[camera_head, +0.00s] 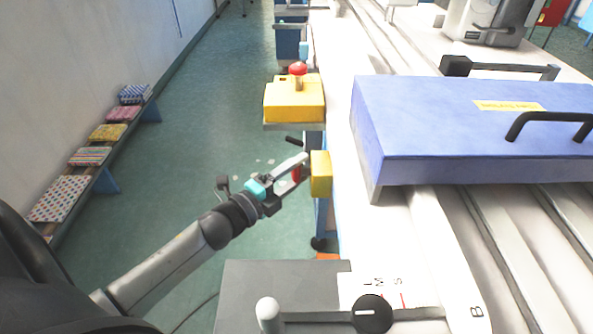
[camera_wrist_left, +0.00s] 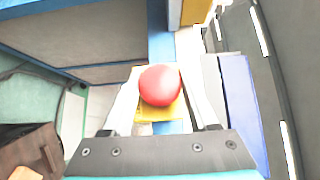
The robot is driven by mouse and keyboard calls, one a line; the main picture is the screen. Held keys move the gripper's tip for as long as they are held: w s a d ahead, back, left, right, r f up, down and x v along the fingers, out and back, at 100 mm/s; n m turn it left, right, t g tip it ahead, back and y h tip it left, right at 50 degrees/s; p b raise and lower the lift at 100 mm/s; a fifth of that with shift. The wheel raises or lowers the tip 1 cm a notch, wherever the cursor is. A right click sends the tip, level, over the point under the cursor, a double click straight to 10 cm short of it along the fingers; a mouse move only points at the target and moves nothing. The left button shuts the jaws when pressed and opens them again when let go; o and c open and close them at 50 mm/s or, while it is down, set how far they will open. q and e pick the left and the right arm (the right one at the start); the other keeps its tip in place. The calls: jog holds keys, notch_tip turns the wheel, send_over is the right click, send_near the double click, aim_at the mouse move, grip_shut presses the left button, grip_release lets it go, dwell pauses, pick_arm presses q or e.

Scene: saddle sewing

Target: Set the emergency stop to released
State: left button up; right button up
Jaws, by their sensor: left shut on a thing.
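A small yellow box (camera_head: 320,174) is fixed to the left side of the long white table in the head view. A red mushroom button (camera_head: 297,173), the emergency stop, sticks out from its left face. My left gripper (camera_head: 298,171) reaches in from the lower left, with its fingers around the button. In the left wrist view the round red button (camera_wrist_left: 160,86) sits between the two fingers, with the yellow box (camera_wrist_left: 174,112) behind it. The gripper is shut on the button. Whether the button is pressed in or out cannot be told. My right gripper is not in view.
A larger yellow box (camera_head: 295,104) with a red knob (camera_head: 298,69) on top stands further back. A blue cover (camera_head: 450,125) with a black handle lies on the table to the right. A grey panel (camera_head: 270,290) with a black dial (camera_head: 372,313) is in front. Green floor lies left.

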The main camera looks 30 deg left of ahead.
pick_arm(q)
grip_shut()
dwell(0.3)
jog(key=shift+s+a+p, duration=0.25)
jog(key=shift+a+p, duration=0.1)
jog(key=shift+p, duration=0.05)
jog(key=shift+a, duration=0.15)
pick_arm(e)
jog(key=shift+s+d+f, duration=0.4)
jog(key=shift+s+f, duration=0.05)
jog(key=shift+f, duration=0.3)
pick_arm(q)
jog(key=o, duration=0.7)
grip_release()
jog(key=shift+s, duration=0.1)
